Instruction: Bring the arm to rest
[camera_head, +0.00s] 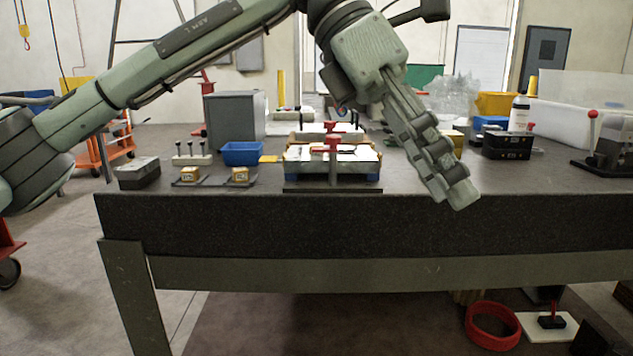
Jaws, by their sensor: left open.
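My left arm (185,55) reaches in from the left edge, high across the picture, and bends down at the wrist. My left gripper (460,192) hangs from it, pointing down and to the right, in front of the table's near edge. It is seen nearly side-on, so one finger largely covers the other. It is open, and nothing shows in it. It hides a strip of the table top right of the mould base fixture (332,178). The fixture has a red clamp handle (332,141) and stands apart from the gripper in the picture. My right gripper is out of view.
The dark table (350,225) spans the middle. On it are a blue bin (243,153), two small yellow blocks (190,174), a grey box (236,118), black cases (507,146) with a bottle (519,113), and a red-knobbed press (612,140). Floor before the table's left is clear.

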